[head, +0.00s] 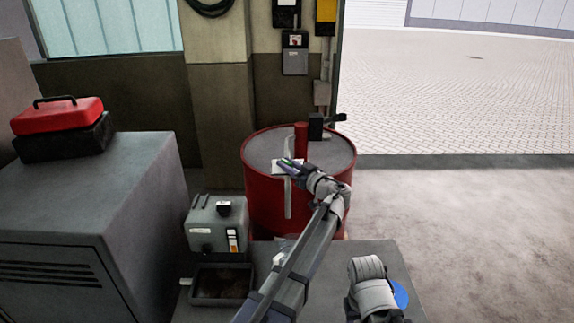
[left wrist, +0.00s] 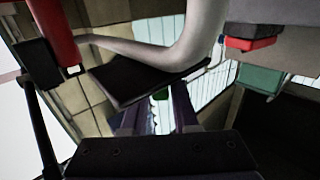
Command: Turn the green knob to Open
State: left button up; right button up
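The small green knob (head: 288,161) shows in the head view over the top of the red drum, beside a whitish plate. It also shows in the left wrist view (left wrist: 160,94), under the edge of a dark plate (left wrist: 140,80). My left gripper (head: 287,163) is right at the knob in the head view. In the left wrist view its two fingers (left wrist: 157,112) are apart, with the green knob in line between their tips and a gap on each side. The knob's pointer and any Open mark cannot be made out.
The red drum (head: 262,205) carries a red pump post (head: 301,138) and a grey curved pipe (left wrist: 185,45) close to the left gripper. A grey box (head: 217,224) and black tray (head: 221,285) stand left of my arm. A red toolbox (head: 57,116) sits on the cabinet.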

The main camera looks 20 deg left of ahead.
pick_arm(q)
grip_shut()
jog(key=shift+s+m+t+h, duration=0.15)
jog(key=shift+m+t+h, duration=0.15)
jog(key=shift+t, duration=0.1)
jog(key=shift+s+a+m+t+h, duration=0.1)
jog(key=shift+m+t+h, duration=0.5)
jog(key=shift+t, duration=0.1)
jog(key=m+t+h, duration=0.2)
jog(key=h, duration=0.1)
jog(key=shift+m+t, duration=0.3)
jog(key=shift+t, duration=0.1)
jog(key=m+t+h, duration=0.1)
jog(key=m+h, duration=0.1)
jog(key=h, duration=0.1)
jog(key=m+t+h, duration=0.1)
jog(key=m+h, duration=0.1)
jog(key=h, duration=0.2)
jog(key=m+t+h, duration=0.1)
jog(key=m+h, duration=0.2)
jog(key=shift+w+h, duration=0.3)
jog(key=shift+h, duration=0.1)
jog(key=shift+d+m+g+h, duration=0.15)
jog(key=shift+m+g+h, duration=0.2)
jog(key=shift+m+h, duration=0.95)
jog(key=shift+d+m+g+h, duration=0.15)
jog(key=shift+m+g+h, duration=0.2)
jog(key=shift+m+h, duration=0.95)
jog(key=shift+n+h, duration=0.3)
jog(key=shift+h, duration=0.5)
